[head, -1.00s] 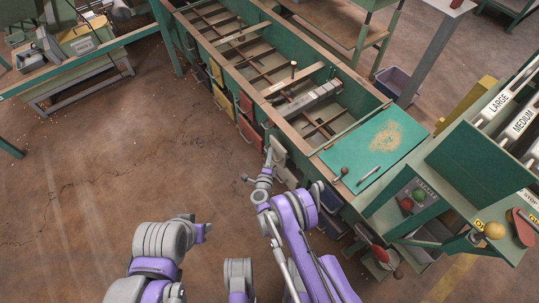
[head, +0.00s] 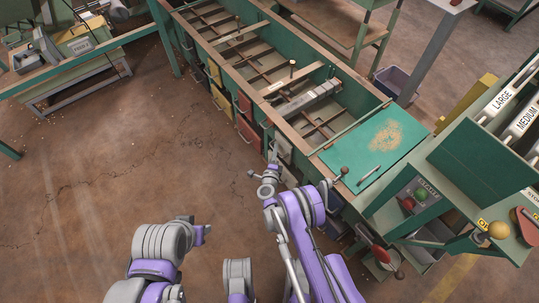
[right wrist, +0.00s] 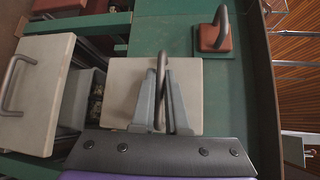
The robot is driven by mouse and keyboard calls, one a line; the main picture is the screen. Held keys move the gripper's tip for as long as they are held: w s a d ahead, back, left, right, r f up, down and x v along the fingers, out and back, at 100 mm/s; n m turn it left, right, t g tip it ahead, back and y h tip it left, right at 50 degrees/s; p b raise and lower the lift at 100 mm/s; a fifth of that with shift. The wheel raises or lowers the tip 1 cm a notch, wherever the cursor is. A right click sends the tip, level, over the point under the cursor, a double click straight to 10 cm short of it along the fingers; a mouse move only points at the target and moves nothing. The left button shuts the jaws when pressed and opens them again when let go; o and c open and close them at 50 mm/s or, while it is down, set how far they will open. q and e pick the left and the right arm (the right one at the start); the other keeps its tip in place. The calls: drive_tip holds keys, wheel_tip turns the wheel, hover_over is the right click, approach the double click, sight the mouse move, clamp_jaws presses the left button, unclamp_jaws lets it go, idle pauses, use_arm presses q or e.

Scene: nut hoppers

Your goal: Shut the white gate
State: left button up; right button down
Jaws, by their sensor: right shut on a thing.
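The white gate (right wrist: 121,86) is a pale panel with a grey bar handle (right wrist: 161,62), on the green hopper front in the right wrist view. In the head view the white gate (head: 284,147) shows small on the bench side, right of the red fronts. My right gripper (right wrist: 164,78) is shut on that handle, one finger on each side. In the head view my right gripper (head: 274,160) reaches the gate from below, and my wrist hides part of it.
A white drawer front (right wrist: 32,95) with its own handle stands out beside a grey bin (right wrist: 83,98). A red gate (right wrist: 213,38) is close by. The green bench top (head: 375,150) and a sorting stand (head: 478,160) are to the right. Open floor lies left.

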use_arm(q)
drive_tip(key=shift+f, duration=0.1)
use_arm(e)
drive_tip(key=shift+w+d, duration=0.25)
drive_tip(key=shift+d, duration=0.05)
drive_tip(key=c, duration=0.9)
unclamp_jaws()
use_arm(q)
drive_tip(key=shift+s, duration=0.1)
use_arm(e)
drive_tip(key=shift+s, duration=0.15)
